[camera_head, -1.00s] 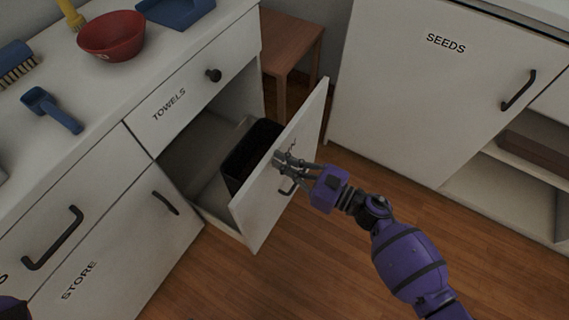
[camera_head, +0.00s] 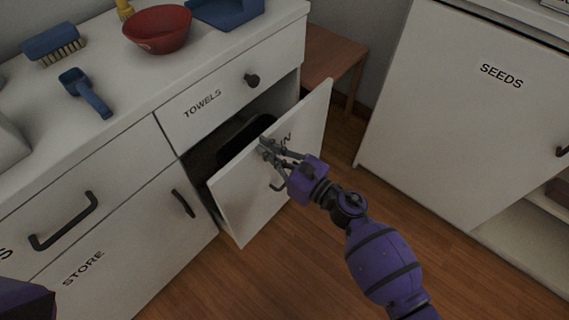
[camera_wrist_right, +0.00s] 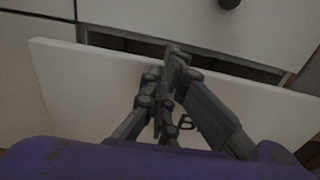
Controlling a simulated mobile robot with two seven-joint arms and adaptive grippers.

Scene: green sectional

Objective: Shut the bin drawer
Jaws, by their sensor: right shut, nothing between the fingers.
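The bin drawer (camera_head: 245,205) is partly open below the TOWELS drawer, its white front standing out from the cabinet. A dark bin (camera_head: 245,131) shows inside, mostly hidden behind the front. My right gripper (camera_head: 267,148) is shut and empty, its fingertips at the outer face of the front, near the top edge and the partly covered label. The drawer's dark handle (camera_head: 276,184) is just below the fingers. In the right wrist view the shut fingers (camera_wrist_right: 173,58) lie against or very near the drawer front (camera_wrist_right: 85,95), with a narrow dark gap above it. My left gripper is out of view.
The TOWELS drawer (camera_head: 215,100) above is shut, and the STORE door (camera_head: 120,255) is at left. A red bowl (camera_head: 157,32) and brushes stand on the counter. A wooden stool (camera_head: 335,55) is behind the drawer. The SEEDS cabinet (camera_head: 450,120) is at right, with open floor between.

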